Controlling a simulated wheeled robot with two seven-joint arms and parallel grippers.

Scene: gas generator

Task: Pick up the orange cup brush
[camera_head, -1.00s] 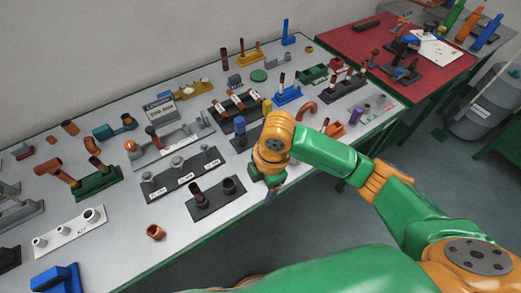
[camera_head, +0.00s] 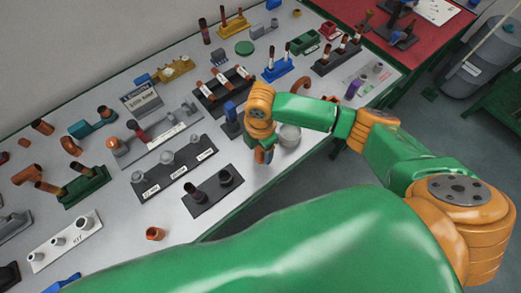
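I cannot surely tell which orange item is the cup brush. One round orange piece (camera_head: 118,147) stands at the left end of a grey fixture on the table. A small orange-brown cup (camera_head: 155,233) stands alone near the front edge. My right gripper (camera_head: 264,157) points down near the table's front edge, right of a dark stand with short posts (camera_head: 212,192). It is well to the right of both orange items. Its fingers are small and partly covered by my wrist, so I cannot see whether they are open. My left gripper is out of view.
The grey table (camera_head: 180,226) is crowded with stands, pegs and fittings. A grey round part (camera_head: 289,136) is right beside my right wrist. A blue upright piece (camera_head: 231,113) is just behind it. A red table (camera_head: 384,44) adjoins at the back right. Bare tabletop lies by the front edge.

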